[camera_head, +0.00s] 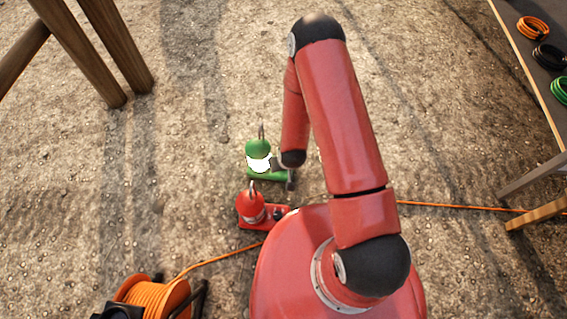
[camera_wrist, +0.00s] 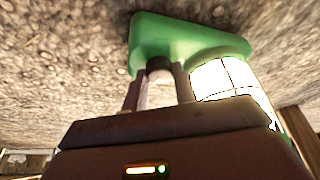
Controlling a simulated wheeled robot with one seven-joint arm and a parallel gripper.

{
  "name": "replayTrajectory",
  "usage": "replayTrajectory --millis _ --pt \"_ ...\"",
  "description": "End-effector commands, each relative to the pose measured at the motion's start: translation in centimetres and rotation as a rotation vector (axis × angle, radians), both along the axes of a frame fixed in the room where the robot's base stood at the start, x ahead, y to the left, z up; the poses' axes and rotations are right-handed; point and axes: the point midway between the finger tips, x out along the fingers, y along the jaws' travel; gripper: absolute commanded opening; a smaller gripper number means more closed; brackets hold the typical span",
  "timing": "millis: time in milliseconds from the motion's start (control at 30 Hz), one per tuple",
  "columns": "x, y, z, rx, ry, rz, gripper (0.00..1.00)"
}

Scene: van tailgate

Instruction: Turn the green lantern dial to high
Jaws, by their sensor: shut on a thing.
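The green lantern (camera_head: 258,147) stands upright on the ground in the head view, with a bright white globe and a wire handle on top. Its green base (camera_wrist: 185,38) and lit, caged globe (camera_wrist: 222,76) show in the wrist view. My gripper (camera_wrist: 158,85) is at the front of the base, its two fingers shut on either side of the dark dial (camera_wrist: 158,64). The fingers hide much of the dial, and I cannot tell its setting. In the head view my arm hides most of the gripper, to the right of the lantern.
A red lantern (camera_head: 251,207) stands close by, just in front of the green one. An orange cable reel (camera_head: 155,297) is at the lower left, its cord running along the ground. A table (camera_head: 530,75) with coiled cables is at the right. Wooden legs (camera_head: 95,50) stand at upper left.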

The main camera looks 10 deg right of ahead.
Motion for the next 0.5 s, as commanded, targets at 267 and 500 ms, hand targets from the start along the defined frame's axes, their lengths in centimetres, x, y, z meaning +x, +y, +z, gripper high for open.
replayTrajectory --millis 267,500 --pt "0.09 0.08 -0.01 0.001 -0.003 -0.012 0.05" --pt "0.10 0.10 0.00 0.001 -0.003 -0.009 0.33"
